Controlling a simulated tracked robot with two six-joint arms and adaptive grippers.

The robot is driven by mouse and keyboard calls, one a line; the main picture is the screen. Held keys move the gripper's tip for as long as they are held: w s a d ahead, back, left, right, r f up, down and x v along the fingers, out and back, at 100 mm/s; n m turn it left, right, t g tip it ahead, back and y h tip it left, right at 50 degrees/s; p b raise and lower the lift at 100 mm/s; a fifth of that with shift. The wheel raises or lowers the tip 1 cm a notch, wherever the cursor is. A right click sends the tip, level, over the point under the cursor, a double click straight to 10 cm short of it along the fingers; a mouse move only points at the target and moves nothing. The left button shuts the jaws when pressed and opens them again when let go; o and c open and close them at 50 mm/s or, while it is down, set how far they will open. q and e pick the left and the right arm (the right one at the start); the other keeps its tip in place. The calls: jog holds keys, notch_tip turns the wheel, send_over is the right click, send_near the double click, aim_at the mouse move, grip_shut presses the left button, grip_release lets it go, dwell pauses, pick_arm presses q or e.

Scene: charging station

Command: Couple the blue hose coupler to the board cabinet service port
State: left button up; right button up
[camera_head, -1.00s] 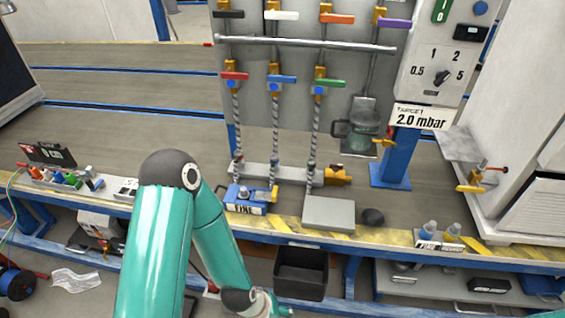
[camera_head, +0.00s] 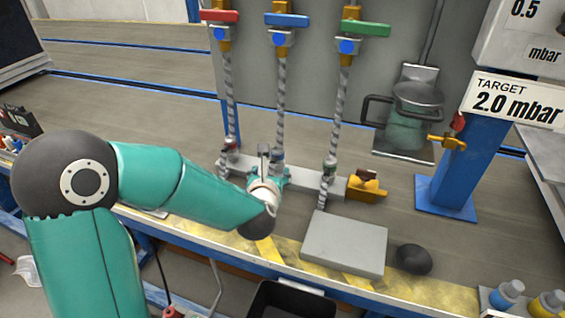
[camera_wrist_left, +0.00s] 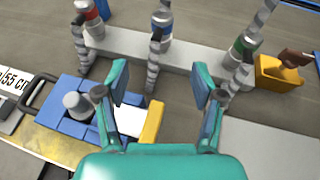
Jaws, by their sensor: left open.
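The blue hose coupler (camera_head: 278,155) is at the lower end of the middle hose, upright at the grey rail. It also shows in the left wrist view (camera_wrist_left: 162,18), beyond my fingertips and centred between them. My left gripper (camera_head: 267,178) is open and empty just in front of the rail; the wrist view shows its two fingers (camera_wrist_left: 161,72) spread apart. It partly hides the foot of the middle hose in the head view. I cannot identify the board cabinet service port; a brass fitting (camera_head: 447,142) shows beside the blue post. My right gripper is not in view.
Red (camera_wrist_left: 90,10) and green (camera_wrist_left: 242,48) couplers flank the blue one. A blue device with a grey knob (camera_wrist_left: 77,104) lies below left of the fingers. A grey block (camera_head: 345,243), black ball (camera_head: 413,259) and yellow block (camera_head: 366,187) are to the right.

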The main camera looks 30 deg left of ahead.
aim_at(277, 155)
pick_arm(q)
jog(key=x, duration=1.1)
jog(key=shift+w+a, duration=0.15)
jog(key=shift+w, duration=0.2)
jog(key=shift+b+x, duration=0.35)
jog(key=shift+x, duration=2.25)
jog(key=shift+w+r, duration=0.1)
grip_shut()
